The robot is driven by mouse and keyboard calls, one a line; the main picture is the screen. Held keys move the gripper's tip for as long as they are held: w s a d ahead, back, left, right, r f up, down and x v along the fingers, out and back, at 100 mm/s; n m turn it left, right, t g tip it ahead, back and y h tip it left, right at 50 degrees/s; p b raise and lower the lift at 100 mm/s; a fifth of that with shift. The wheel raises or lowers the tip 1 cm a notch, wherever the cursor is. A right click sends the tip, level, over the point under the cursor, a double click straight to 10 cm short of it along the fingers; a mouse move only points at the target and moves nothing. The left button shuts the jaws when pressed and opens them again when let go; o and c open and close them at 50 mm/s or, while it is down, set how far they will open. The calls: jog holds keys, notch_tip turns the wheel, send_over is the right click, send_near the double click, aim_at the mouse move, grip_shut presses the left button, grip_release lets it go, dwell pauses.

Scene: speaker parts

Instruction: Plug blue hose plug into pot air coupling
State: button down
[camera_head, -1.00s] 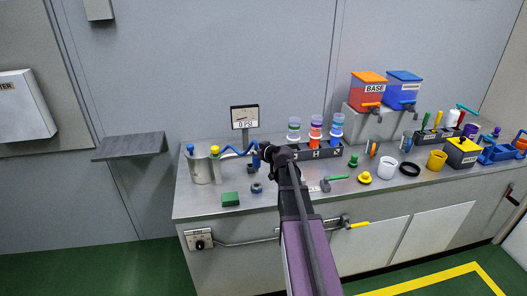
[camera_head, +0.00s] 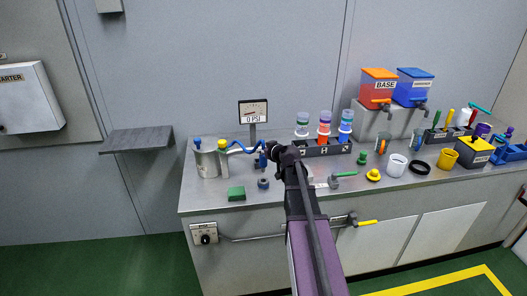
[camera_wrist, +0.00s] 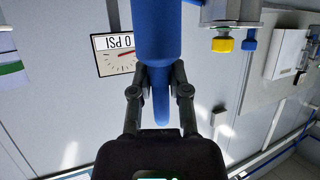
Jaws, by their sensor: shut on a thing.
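My gripper (camera_wrist: 158,92) is shut on the blue hose plug (camera_wrist: 157,40), which stretches from between the fingers to the top edge of the wrist view. In the head view my gripper (camera_head: 270,152) is above the bench, right of the pot. The metal pot (camera_head: 207,161) stands at the bench's left end. It has a blue piece (camera_head: 196,142) and a yellow piece (camera_head: 222,144) at its top. The pot's air coupling is too small to tell apart.
A gauge reading 0 PSI (camera_head: 253,112) stands behind my gripper. A black rack (camera_head: 325,148) with several coloured jars is to the right. A grey shelf (camera_head: 138,141) hangs at the left.

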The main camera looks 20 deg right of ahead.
aim_at(266, 166)
jog(key=shift+f+b, duration=1.5)
jog(key=shift+f, duration=0.25)
jog(key=shift+f+b, duration=2.05)
jog(key=shift+f, duration=0.05)
dwell(0.9)
jog(key=c, duration=0.5)
grip_release()
jog(key=shift+r, duration=0.15)
notch_tip(266, 166, up, 10)
jog(key=p, duration=1)
jog(key=shift+s+d+f+b, duration=0.2)
jog(key=shift+s+d, duration=0.15)
jog(key=shift+d, duration=0.75)
jog(key=shift+s+d+f+b, duration=0.15)
jog(key=shift+s+d, duration=0.2)
jog(key=shift+d, duration=0.75)
jog(key=shift+s+d+f+b, duration=0.2)
jog(key=shift+s+d, duration=0.15)
jog(key=shift+d, duration=0.75)
